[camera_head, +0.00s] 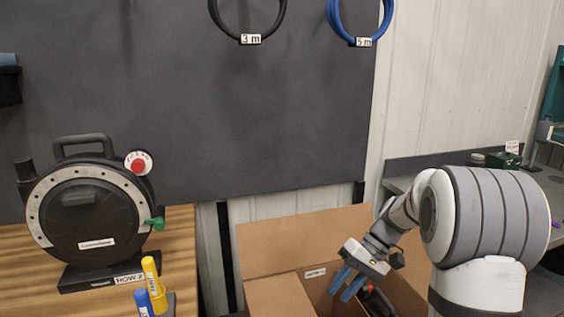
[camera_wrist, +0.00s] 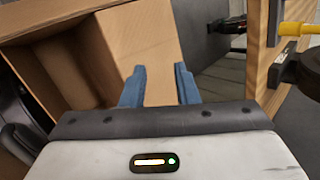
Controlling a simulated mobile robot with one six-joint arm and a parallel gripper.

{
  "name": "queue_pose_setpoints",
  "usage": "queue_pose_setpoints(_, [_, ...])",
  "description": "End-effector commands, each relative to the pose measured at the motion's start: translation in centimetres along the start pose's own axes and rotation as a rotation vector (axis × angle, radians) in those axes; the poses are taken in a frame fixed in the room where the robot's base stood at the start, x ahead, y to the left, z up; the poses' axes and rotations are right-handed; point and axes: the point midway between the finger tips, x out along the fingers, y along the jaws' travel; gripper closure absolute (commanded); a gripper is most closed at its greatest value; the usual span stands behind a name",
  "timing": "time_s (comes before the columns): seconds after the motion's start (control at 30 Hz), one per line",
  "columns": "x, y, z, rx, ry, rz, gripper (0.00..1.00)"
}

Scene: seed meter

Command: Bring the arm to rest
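My arm shows at the right of the head view, bent, with my gripper (camera_head: 347,286) hanging over the open cardboard box (camera_head: 305,232). In the wrist view my gripper (camera_wrist: 160,86) has two blue fingers spread apart, with nothing between them but a view of the box (camera_wrist: 140,40) behind. The gripper is open and empty. I cannot tell from these frames whether the arm is still.
A seed meter (camera_head: 92,215) stands on the wooden table (camera_head: 180,235) at left, with a yellow marker (camera_head: 152,280) and a blue marker (camera_head: 143,302) in front. A black cable coil (camera_head: 247,25) and a blue one (camera_head: 358,25) hang above. A grey bench (camera_head: 545,185) is at right.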

Motion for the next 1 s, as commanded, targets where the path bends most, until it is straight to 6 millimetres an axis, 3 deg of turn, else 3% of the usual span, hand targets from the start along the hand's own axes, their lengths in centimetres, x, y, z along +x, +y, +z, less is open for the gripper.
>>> queue_pose_setpoints(0.03, [-1.0,-1.5,1.5,0.007,0.010,0.047,0.72])
queue_pose_setpoints(0.1, [-1.5,-2.6,3.1,0.023,0.026,0.109,0.72])
queue_pose_setpoints(0.4, [-3.6,-6.3,10.2,0.071,0.135,0.360,0.72])
queue_pose_setpoints(0.8, [-5.8,-8.8,18.4,0.074,0.361,0.615,0.72])
queue_pose_setpoints(1.0, [-6.1,-9.0,20.3,0.066,0.441,0.672,0.72])
